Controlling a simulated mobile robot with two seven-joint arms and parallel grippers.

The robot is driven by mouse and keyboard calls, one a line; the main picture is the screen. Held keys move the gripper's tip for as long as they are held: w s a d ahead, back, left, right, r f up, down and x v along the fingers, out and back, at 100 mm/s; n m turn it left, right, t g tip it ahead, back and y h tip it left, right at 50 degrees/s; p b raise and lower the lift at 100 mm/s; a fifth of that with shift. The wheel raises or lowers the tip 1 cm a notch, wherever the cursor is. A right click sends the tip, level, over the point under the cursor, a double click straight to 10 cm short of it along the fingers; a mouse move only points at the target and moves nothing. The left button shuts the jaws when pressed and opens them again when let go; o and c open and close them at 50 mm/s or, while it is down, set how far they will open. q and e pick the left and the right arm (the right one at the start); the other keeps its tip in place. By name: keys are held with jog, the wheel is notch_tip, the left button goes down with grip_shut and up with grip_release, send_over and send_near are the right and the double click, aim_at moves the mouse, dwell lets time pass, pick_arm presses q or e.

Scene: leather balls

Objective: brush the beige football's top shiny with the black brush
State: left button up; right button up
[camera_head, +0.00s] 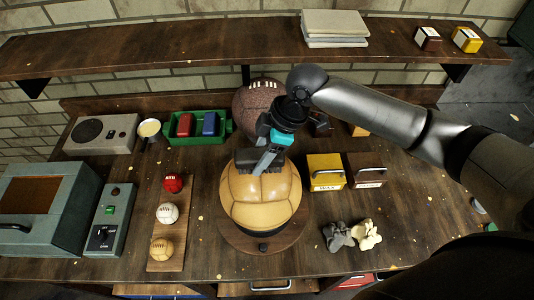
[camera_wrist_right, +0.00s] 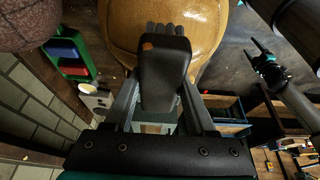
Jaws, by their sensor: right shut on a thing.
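The beige football (camera_head: 260,200) sits on a round wooden stand (camera_head: 236,238) in the middle of the bench. It also shows at the top of the right wrist view (camera_wrist_right: 208,35), with a glossy surface. My right gripper (camera_head: 265,162) is above the ball's upper back side. It is shut on the black brush (camera_wrist_right: 162,72), whose end with dark bristles is at the ball's surface. I cannot tell how firmly they touch. My left gripper (camera_wrist_right: 264,52) seems to show small at the right of the wrist view, away from the ball; its jaws are unclear.
A dark brown football (camera_head: 258,100) stands close behind. Small balls on a wooden strip (camera_head: 158,260) are at left, beside a grey switch box (camera_head: 108,225). Yellow (camera_head: 325,172) and brown tins and grey and cream cloths (camera_head: 366,235) are at right. A shelf (camera_head: 200,45) runs above.

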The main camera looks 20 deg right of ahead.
jog(key=shift+r, duration=3.55)
